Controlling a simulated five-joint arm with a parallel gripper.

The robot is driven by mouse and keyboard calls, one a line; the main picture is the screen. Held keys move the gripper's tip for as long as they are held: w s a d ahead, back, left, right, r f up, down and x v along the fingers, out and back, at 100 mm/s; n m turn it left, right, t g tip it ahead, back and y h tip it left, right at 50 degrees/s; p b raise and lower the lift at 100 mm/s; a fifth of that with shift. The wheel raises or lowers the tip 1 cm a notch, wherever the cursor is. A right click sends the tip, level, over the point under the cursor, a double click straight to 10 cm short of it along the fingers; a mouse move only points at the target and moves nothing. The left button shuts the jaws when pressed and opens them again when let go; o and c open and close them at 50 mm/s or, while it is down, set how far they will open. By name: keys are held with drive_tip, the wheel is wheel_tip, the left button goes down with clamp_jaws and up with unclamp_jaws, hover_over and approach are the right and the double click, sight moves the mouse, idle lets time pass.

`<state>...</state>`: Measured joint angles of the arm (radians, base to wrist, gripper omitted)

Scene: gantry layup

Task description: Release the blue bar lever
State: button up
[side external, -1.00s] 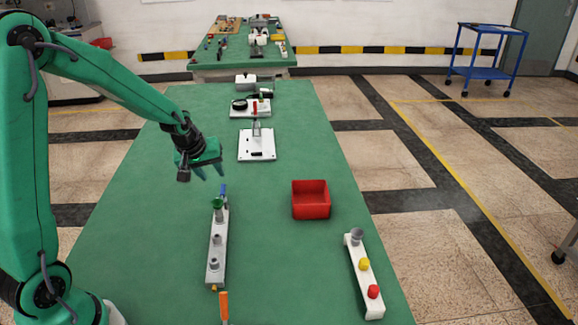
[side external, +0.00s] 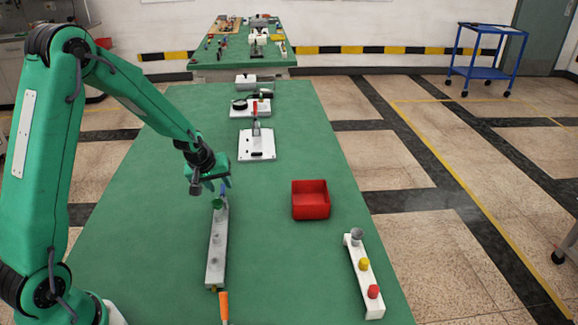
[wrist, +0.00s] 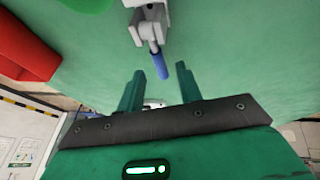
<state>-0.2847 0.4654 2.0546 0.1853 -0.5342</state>
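The blue bar lever (wrist: 159,66) is a short blue-sleeved handle on a grey metal bracket (wrist: 146,22). In the wrist view it points toward the gap between my fingers. In the side external view my gripper (side external: 214,185) is low over that end, partly covering the lever; contact cannot be told.
A red bin (side external: 310,200) stands right of the rail. A white block with grey, yellow and red knobs (side external: 362,275) lies at the front right. A white plate with a clamp (side external: 257,146) is farther back. An orange handle (side external: 225,307) lies at the rail's near end.

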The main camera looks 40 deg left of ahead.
drive_tip(key=shift+w+a+f, duration=0.1)
drive_tip(key=shift+w+f, duration=0.1)
drive_tip(key=shift+f, duration=0.3)
clamp_jaws()
drive_tip(key=shift+r+t, duration=0.15)
drive_tip(key=shift+t, duration=0.15)
drive_tip(key=shift+s+d+r+t, duration=0.1)
drive_tip(key=shift+d+r+t, duration=0.05)
drive_tip(key=shift+d+t, duration=0.15)
unclamp_jaws()
drive_tip(key=shift+a, duration=0.1)
